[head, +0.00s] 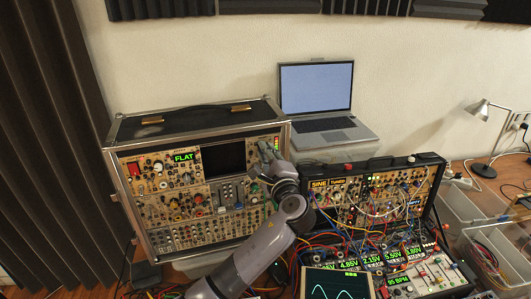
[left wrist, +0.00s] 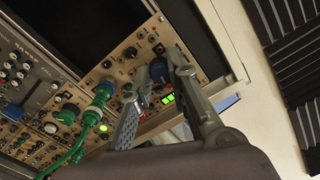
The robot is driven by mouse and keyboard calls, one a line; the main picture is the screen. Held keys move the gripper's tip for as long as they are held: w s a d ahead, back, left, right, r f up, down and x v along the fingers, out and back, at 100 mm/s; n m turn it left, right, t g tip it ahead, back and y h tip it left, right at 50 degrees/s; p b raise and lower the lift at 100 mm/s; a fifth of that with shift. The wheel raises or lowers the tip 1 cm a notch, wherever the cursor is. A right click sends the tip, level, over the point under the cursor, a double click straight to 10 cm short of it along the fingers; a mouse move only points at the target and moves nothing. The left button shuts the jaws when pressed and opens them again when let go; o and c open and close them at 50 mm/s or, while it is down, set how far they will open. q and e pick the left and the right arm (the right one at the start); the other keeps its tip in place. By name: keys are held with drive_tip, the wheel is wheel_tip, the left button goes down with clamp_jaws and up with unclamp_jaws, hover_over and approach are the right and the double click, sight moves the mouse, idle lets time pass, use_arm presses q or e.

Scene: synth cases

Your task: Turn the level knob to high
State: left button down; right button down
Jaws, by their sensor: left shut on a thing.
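My left gripper (head: 268,152) reaches the right edge of the upright synth case's panel (head: 170,215). In the left wrist view, its two fingers (left wrist: 161,65) are closed around a dark blue knob (left wrist: 159,72) at the panel's corner. No label on this knob is readable, so I cannot tell its setting. A short row of lit green lights (left wrist: 168,98) shows just below it, between the fingers. In the head view my gripper and arm hide the knob. My right gripper is not in view.
Green plugs (left wrist: 103,92) with green cables sit left of the fingers. A second synth case (head: 375,190) with many patch cables stands at right. A laptop (head: 317,100) stands behind. An oscilloscope screen (head: 338,285) is at the front. Clear bins and a lamp (head: 484,135) are far right.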

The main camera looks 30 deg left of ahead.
use_arm(q)
drive_tip(key=m, duration=0.6)
drive_tip(key=shift+m, duration=0.3)
idle(0.4)
drive_tip(key=c, duration=1.5)
unclamp_jaws()
drive_tip(key=v, duration=1.2)
drive_tip(key=shift+s, duration=0.1)
drive_tip(key=shift+a, duration=0.1)
